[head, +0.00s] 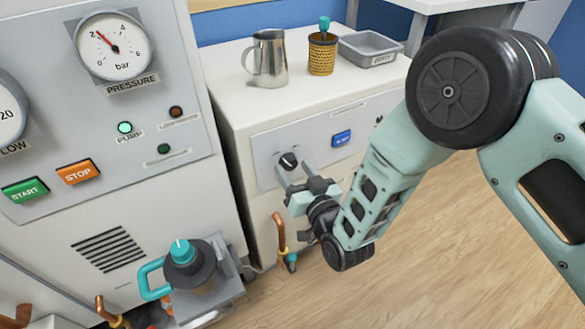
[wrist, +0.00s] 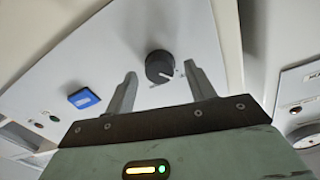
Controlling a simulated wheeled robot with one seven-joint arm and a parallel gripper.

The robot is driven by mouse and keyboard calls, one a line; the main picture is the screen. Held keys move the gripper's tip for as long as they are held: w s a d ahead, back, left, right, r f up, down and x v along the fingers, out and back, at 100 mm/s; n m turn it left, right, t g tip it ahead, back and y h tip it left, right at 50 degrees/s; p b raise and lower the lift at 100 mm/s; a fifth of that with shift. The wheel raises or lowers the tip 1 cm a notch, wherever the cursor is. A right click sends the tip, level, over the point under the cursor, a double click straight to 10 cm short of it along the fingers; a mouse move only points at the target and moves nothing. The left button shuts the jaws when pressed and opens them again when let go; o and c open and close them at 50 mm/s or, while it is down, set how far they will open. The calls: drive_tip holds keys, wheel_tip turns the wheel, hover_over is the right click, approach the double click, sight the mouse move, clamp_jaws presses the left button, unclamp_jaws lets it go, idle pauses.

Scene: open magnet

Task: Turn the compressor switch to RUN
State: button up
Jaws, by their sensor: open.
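The compressor switch (head: 288,160) is a round black knob with a white pointer line, on the front panel of a low white cabinet. In the wrist view the knob (wrist: 159,67) lies beyond and between the fingertips, with its pointer toward the lower right. My gripper (head: 293,173) is in front of the knob, its two grey fingers apart and nothing between them. In the wrist view my gripper (wrist: 161,77) is open on either side of the knob; I cannot tell whether it touches. The position labels are too small to read.
A blue button (head: 341,138) is right of the knob. A metal jug (head: 268,58), a woven cup (head: 322,53) and a grey tray (head: 374,46) stand on the cabinet. A gauge panel (head: 190,140) rises at left.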

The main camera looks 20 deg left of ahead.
drive_tip(key=shift+x, duration=0.9)
drive_tip(key=shift+c, duration=0.3)
drive_tip(key=c, duration=0.9)
